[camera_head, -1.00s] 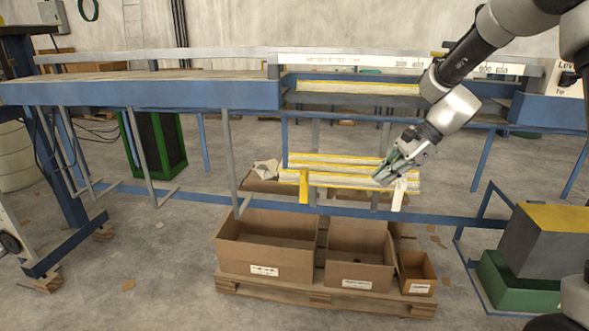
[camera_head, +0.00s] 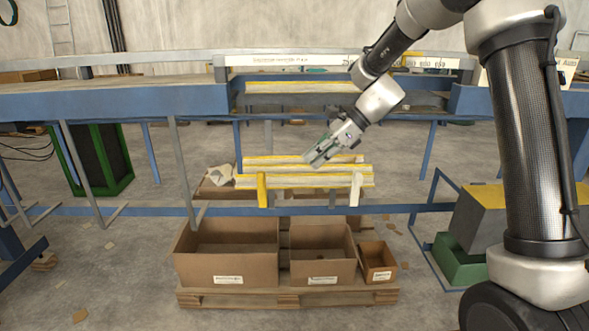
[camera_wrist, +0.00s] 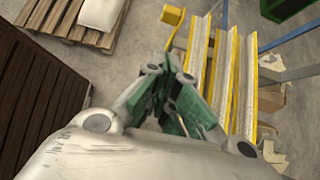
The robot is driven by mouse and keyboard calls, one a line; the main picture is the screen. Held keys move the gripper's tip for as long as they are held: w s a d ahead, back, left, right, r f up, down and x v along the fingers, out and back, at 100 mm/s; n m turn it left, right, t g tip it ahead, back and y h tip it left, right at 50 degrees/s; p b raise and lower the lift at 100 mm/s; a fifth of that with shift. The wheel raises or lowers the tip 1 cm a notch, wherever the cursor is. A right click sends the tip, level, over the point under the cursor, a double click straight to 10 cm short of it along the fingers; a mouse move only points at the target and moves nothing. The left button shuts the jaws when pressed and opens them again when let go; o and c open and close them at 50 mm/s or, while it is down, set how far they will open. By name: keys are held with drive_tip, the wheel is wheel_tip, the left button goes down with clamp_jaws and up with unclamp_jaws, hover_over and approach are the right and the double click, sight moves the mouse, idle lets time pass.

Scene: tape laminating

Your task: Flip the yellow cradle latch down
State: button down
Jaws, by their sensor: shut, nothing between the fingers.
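The yellow latch (camera_head: 262,190) stands upright at the front left of a cradle holding yellow-edged strips (camera_head: 305,181). In the wrist view the yellow latch (camera_wrist: 172,15) shows at the top, beside the strip ends. A cream latch (camera_head: 357,189) stands upright at the cradle's right side. My gripper (camera_head: 314,159) is shut and empty, in front of or over the strips, between the two latches and right of the yellow one. In the wrist view the closed green-padded fingers (camera_wrist: 176,82) lie left of the strips. I cannot tell whether they touch anything.
Cardboard boxes (camera_head: 225,266) stand on a wooden pallet (camera_head: 238,298) below the cradle. A blue-framed bench (camera_head: 120,104) runs behind and above it. A blue rail (camera_head: 410,208) crosses low. A grey and yellow block with a green bin (camera_head: 458,262) stands at right.

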drive_tip(key=a+r+x, duration=0.2)
drive_tip(key=x, duration=1)
drive_tip(key=shift+r, duration=0.1)
